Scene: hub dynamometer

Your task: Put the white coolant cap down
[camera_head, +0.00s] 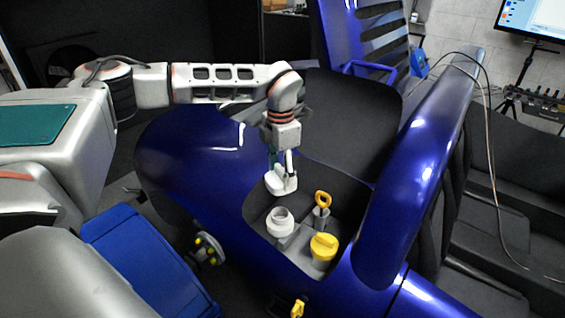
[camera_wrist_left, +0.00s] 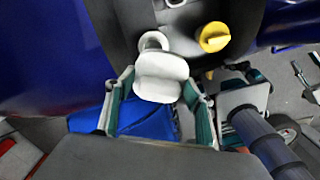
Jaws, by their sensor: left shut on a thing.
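The white coolant cap (camera_head: 284,186) is in my left gripper (camera_head: 281,166), which is shut on it. In the head view the cap hangs above and just behind the white filler neck (camera_head: 280,223), apart from it in the picture. In the left wrist view the cap (camera_wrist_left: 160,76) sits between the two teal-padded fingers of the left gripper (camera_wrist_left: 159,93). The round opening of the white neck (camera_wrist_left: 154,41) shows just beyond it. The neck looks open and uncapped. The cap's underside is hidden. My right gripper is not in the head view.
A yellow cap (camera_head: 323,246) and a yellow-ringed dipstick (camera_head: 322,200) stand close to the neck inside the dark recess. Blue bodywork (camera_head: 420,150) rises around the recess. A blue box (camera_head: 145,262) lies low at the left.

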